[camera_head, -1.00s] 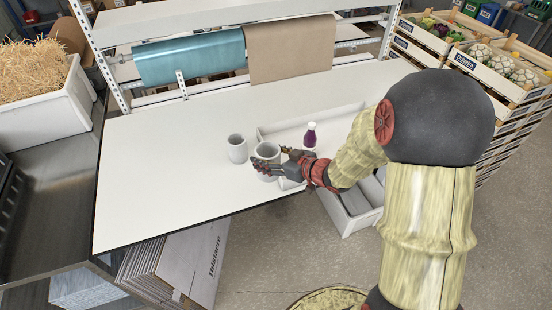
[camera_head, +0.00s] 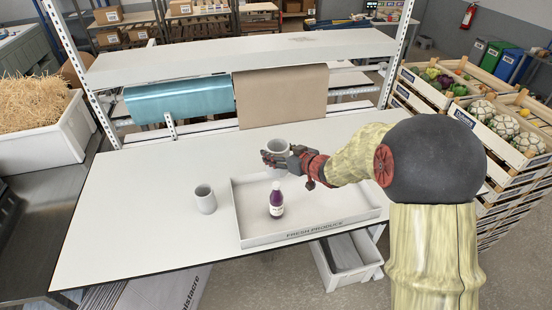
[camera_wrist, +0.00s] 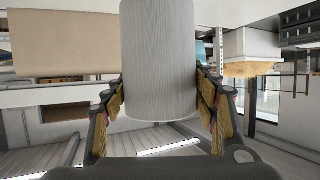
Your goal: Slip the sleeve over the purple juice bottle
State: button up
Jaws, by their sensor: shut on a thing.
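The purple juice bottle (camera_head: 276,204) stands upright in a shallow white tray (camera_head: 248,231). It has a white cap and a pale label. My gripper (camera_head: 277,159) is shut on a grey sleeve (camera_head: 279,146), which appears raised above the far part of the tray, beyond the bottle in the head view. The sleeve and bottle are apart. In the wrist view the held sleeve (camera_wrist: 158,60) is a wide grey cylinder between the padded fingers of my gripper (camera_wrist: 160,95). A second grey sleeve (camera_head: 205,200) stands on the table left of the tray. The bottle is not in the wrist view.
The white table (camera_head: 130,215) is clear to the left. Teal (camera_head: 180,100) and brown (camera_head: 282,97) rolls hang under a shelf (camera_head: 210,60) at the back. Produce crates (camera_head: 500,135) stand to the right. A white bin (camera_head: 350,268) sits below the table's front edge.

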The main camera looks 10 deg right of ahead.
aim_at(280, 200)
jog(key=shift+s+a+f+b, duration=0.1)
jog(key=shift+f+b, duration=4.25)
jog(key=shift+f, duration=1.7)
jog(key=shift+a+f+b, duration=0.1)
jog(key=shift+f+b, duration=4.25)
jog(key=shift+f, duration=1.7)
jog(key=o, duration=0.8)
jog(key=shift+c, duration=0.2)
jog(key=v, duration=1.2)
